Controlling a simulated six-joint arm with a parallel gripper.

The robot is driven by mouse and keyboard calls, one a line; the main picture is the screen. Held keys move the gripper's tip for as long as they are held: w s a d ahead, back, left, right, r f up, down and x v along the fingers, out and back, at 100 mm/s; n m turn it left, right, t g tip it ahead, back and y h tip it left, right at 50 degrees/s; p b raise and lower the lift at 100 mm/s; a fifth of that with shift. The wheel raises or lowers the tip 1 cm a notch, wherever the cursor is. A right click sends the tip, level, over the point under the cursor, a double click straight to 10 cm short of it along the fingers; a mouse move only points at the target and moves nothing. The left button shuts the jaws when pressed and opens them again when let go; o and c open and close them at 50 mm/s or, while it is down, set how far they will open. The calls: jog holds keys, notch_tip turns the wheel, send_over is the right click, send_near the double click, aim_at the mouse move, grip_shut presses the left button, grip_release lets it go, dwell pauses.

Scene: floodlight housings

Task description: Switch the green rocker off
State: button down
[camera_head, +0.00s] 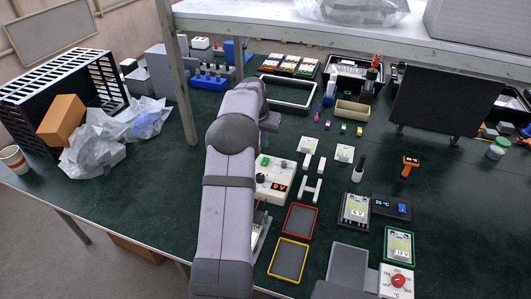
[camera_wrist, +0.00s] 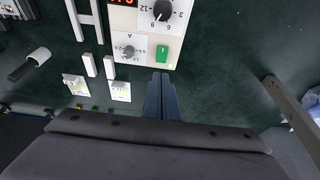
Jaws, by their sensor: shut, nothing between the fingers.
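The green rocker (camera_head: 265,161) is on the top of a white control box (camera_head: 287,174), near its far left corner. In the wrist view the green rocker (camera_wrist: 162,53) sits on the panel beside a small grey knob (camera_wrist: 129,51). Which way the rocker is tipped is too small to tell. My gripper (camera_wrist: 160,74) is shut and empty, its tips just below the rocker in the wrist view; I cannot tell if they touch the box edge. In the head view my arm hides the fingertips.
The box also has a black dial (camera_wrist: 162,11) and a red display (camera_head: 279,187). White blocks (camera_head: 306,162) and two small white switch plates (camera_head: 344,153) lie to its right. A shelf post (camera_head: 177,75) stands left of my arm.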

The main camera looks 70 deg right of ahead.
aim_at(265, 163)
jog(key=x, duration=0.2)
jog(key=p+x, duration=0.1)
jog(key=x, duration=0.2)
jog(key=p+x, duration=0.1)
jog(key=x, duration=0.2)
jog(key=shift+a+f, duration=0.25)
jog(key=shift+f, duration=0.15)
jog(key=shift+d+f, duration=0.15)
jog(key=shift+f, duration=0.1)
jog(key=shift+a, duration=0.25)
jog(key=shift+a+f, duration=0.2)
jog(key=shift+a, duration=0.6)
